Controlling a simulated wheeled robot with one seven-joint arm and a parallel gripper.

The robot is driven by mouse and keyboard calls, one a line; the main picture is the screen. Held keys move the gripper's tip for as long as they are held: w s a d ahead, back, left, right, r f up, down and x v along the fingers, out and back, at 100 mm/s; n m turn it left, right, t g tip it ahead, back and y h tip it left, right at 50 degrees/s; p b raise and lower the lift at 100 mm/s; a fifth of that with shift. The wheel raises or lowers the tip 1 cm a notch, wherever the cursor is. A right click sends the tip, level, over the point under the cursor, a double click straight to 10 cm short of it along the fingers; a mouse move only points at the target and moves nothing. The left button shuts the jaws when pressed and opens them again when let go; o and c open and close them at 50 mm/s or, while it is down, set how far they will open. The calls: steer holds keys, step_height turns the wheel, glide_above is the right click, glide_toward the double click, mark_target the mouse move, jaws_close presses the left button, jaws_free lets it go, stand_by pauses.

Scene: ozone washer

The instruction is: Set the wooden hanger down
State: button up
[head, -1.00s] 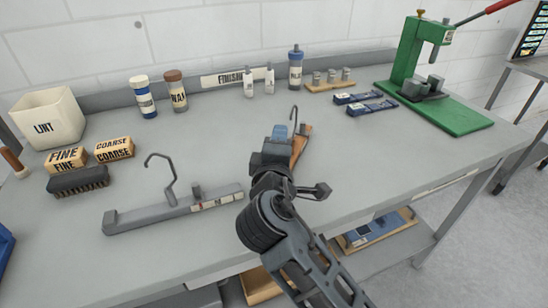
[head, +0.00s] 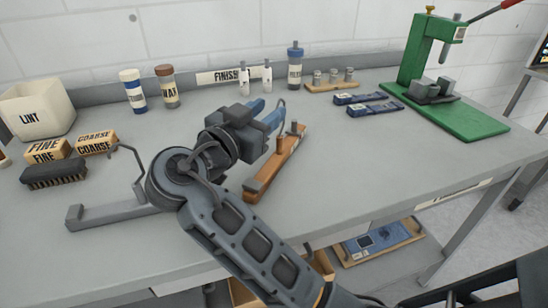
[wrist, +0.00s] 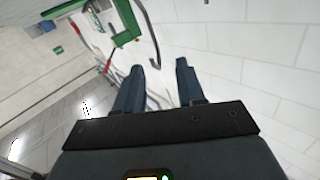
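The wooden hanger (head: 278,163) is a brown bar with small upright pegs and a thin dark hook. It appears to rest on the grey workbench (head: 370,160), right of and partly behind my gripper. My gripper (head: 268,113) is beside the hook, above the bench. In the wrist view, the two blue-grey fingers (wrist: 158,80) stand apart with an empty gap. The dark hook (wrist: 150,35) curves down just beyond that gap, and neither finger is closed on it. The lower part of the hook is partly hidden by my gripper in the head view.
A grey hanger (head: 110,215) lies at left, partly behind my arm. A green press (head: 430,60) stands at right. The bench's front right is clear.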

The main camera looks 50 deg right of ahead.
steer(key=d+p, duration=0.2)
steer(key=d, duration=0.5)
steer(key=shift+w+d, duration=0.2)
steer(key=shift+d, duration=0.2)
jaws_close()
stand_by(1.2)
